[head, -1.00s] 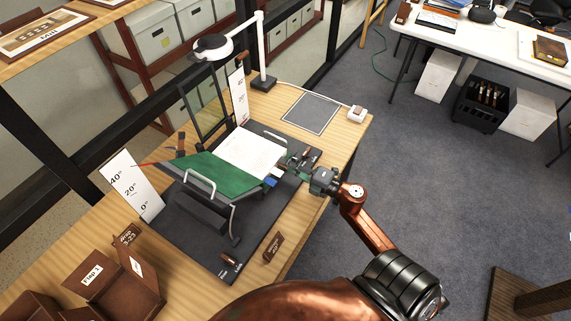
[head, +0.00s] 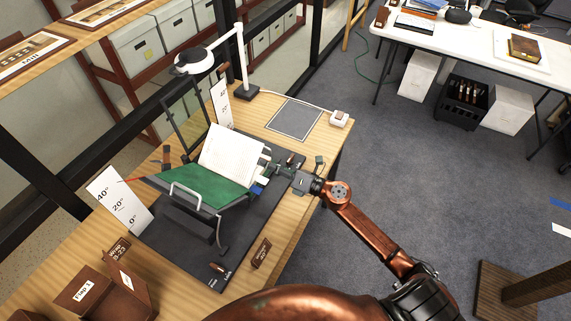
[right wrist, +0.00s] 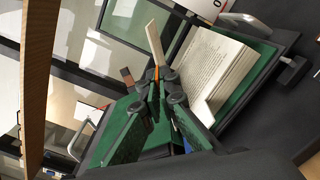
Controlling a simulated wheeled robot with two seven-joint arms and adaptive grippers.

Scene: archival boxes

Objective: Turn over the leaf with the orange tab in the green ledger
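The green ledger (head: 212,192) lies open on a dark cradle on the wooden desk. It also shows in the right wrist view (right wrist: 262,72). Its white printed pages (head: 231,153) are on the far side, and one leaf (right wrist: 153,40) stands up nearly edge-on in the right wrist view. The orange tab (right wrist: 156,72) sits between the fingertips of my right gripper (right wrist: 158,84), which looks closed on it. In the head view my right gripper (head: 268,178) reaches in from the right at the pages' edge. A blue tab (head: 258,189) shows beside it. My left gripper is out of view.
An angle card (head: 120,200) stands left of the cradle, and another (head: 221,103) stands behind it. A lamp (head: 195,60) overhangs the back. Brown boxes (head: 100,293) stand at the front left. A grey mat (head: 294,118) lies clear at the right.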

